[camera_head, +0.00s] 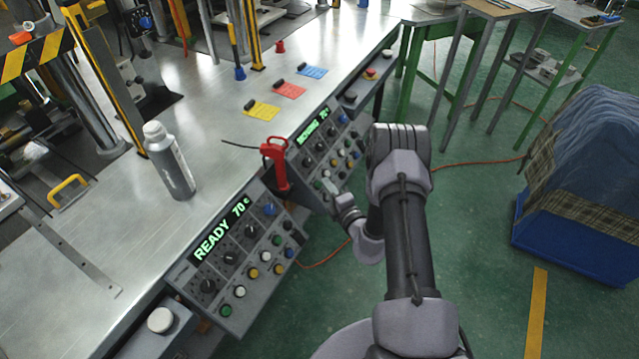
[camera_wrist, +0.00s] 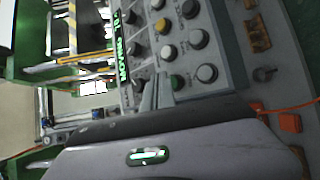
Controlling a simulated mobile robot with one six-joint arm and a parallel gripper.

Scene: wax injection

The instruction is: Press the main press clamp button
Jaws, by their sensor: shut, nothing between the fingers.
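Two slanted control panels sit along the table's front edge. The near panel (camera_head: 232,262) shows green text "READY 70"; the far panel (camera_head: 318,150) also has a lit green display, knobs and several coloured buttons. I cannot read which button is the press clamp. My gripper (camera_head: 328,182) is shut and empty, at the lower left end of the far panel.
A red-handled tool (camera_head: 276,165) stands between the panels. A grey bottle (camera_head: 170,165) stands on the metal table (camera_head: 130,225). Yellow, red and blue tags lie behind. A blue cart (camera_head: 575,240) with draped cloth stands at right; an orange cable crosses the green floor.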

